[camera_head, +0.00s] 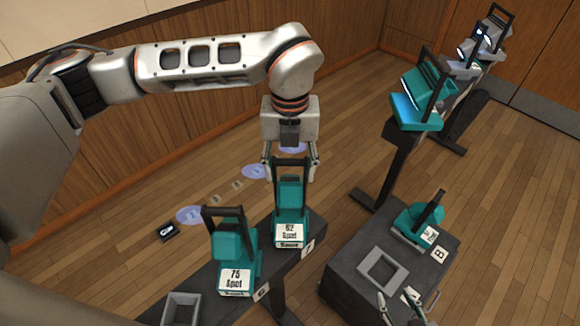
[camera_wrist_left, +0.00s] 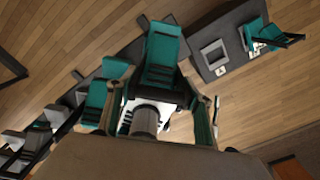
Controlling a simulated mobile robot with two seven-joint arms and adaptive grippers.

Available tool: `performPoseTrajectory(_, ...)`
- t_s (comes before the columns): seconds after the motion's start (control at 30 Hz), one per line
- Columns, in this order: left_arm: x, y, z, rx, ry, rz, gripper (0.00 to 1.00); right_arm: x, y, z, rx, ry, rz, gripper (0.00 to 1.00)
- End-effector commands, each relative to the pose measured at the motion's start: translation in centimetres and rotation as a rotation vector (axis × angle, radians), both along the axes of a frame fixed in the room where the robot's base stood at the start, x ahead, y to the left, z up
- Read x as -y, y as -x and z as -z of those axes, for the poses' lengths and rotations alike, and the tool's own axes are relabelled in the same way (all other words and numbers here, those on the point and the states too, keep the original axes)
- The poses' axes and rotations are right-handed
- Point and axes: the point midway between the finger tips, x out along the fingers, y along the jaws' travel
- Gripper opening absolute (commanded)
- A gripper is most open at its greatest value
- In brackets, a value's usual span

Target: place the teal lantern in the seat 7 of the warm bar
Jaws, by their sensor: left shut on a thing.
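A teal lantern marked 62 Spot (camera_head: 291,203) stands upright at the far end of a dark bar (camera_head: 318,228). My left gripper (camera_head: 290,170) is over it, shut on its dark top handle. The left wrist view shows this lantern (camera_wrist_left: 162,55) between the fingers (camera_wrist_left: 160,105). I cannot tell whether its base rests in a seat or is just above. A second teal lantern marked 75 Spot (camera_head: 232,254) stands beside it on the bar. An empty grey seat frame (camera_head: 181,308) is nearer. My right gripper (camera_head: 399,303) shows at the lower edge, fingers apart and empty.
A dark case (camera_head: 345,285) at right holds an empty grey frame (camera_head: 383,270) and a teal lantern (camera_head: 421,222) by tag B. Another stand (camera_head: 395,165) at back right carries more lanterns (camera_head: 421,100). A small black box (camera_head: 169,231) lies on the floor.

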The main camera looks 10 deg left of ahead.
Motion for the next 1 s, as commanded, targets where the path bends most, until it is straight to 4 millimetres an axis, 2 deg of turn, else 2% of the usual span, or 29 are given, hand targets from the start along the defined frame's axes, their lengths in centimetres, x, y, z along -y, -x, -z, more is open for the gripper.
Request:
performPoseTrajectory(0.23, 0.0, -0.1, 0.1, 0.002, 0.002, 0.0, 0.0, 0.0, -0.1, 0.3, 0.002, -0.001, 0.0, 0.4)
performPoseTrajectory(0.27, 0.0, 0.0, 0.3, 0.0, 0.0, 0.0, 0.53, -0.1, -0.1, 0.2, 0.002, -0.002, -0.001, 0.4)
performPoseTrajectory(0.3, 0.0, 0.0, 0.2, -0.001, 0.0, 0.0, 0.64, -0.2, 0.0, 0.2, 0.002, -0.003, -0.001, 0.4)
performPoseTrajectory(0.33, 0.0, 0.0, 0.2, -0.001, 0.0, 0.0, 0.68, -0.2, 0.0, 0.1, 0.003, -0.004, -0.002, 0.4)
performPoseTrajectory(0.77, 0.0, 0.0, -0.2, -0.001, 0.0, 0.0, 0.68, -0.6, 0.0, -0.4, 0.004, -0.007, -0.007, 0.4)
performPoseTrajectory(0.87, 0.0, -0.1, -1.4, 0.004, 0.0, 0.0, 0.68, -0.5, 0.0, 0.0, 0.005, -0.007, -0.005, 0.4)
performPoseTrajectory(1.0, 0.0, -0.2, -4.1, 0.006, 0.0, 0.0, 0.68, -0.7, -0.1, 0.2, 0.01, -0.011, -0.007, 0.4)
